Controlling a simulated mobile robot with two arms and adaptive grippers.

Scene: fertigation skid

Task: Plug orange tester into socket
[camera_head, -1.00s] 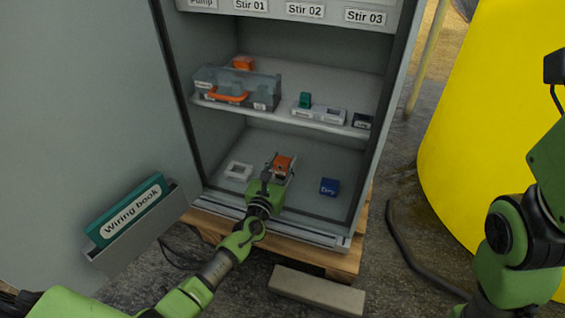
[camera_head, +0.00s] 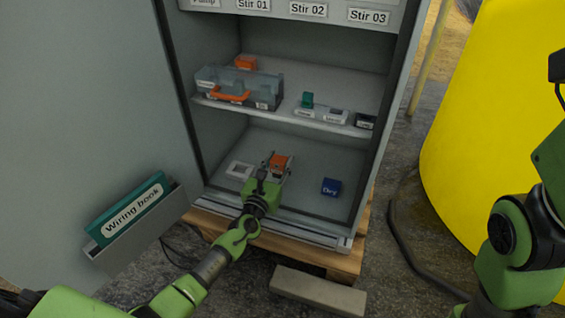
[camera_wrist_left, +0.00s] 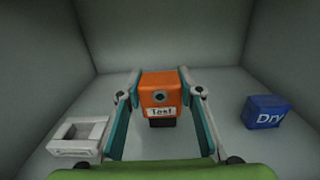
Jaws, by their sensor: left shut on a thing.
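The orange tester (camera_head: 279,162), with a white label reading "Test" in the left wrist view (camera_wrist_left: 160,95), is between the fingers of my left gripper (camera_head: 275,166). The gripper is shut on it, low in the cabinet. Whether the tester touches the cabinet floor is hard to tell. A white square socket frame (camera_head: 239,170) lies on the cabinet floor left of the gripper; it also shows at the left of the left wrist view (camera_wrist_left: 80,138). The tester is apart from it. My right arm shows at the right edge, but its gripper is not visible.
A blue "Dry" box (camera_head: 331,187) sits on the cabinet floor to the right. The shelf (camera_head: 285,113) above holds a clear case with an orange handle (camera_head: 238,88) and small modules. The open door with the wiring book (camera_head: 130,210) stands left.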

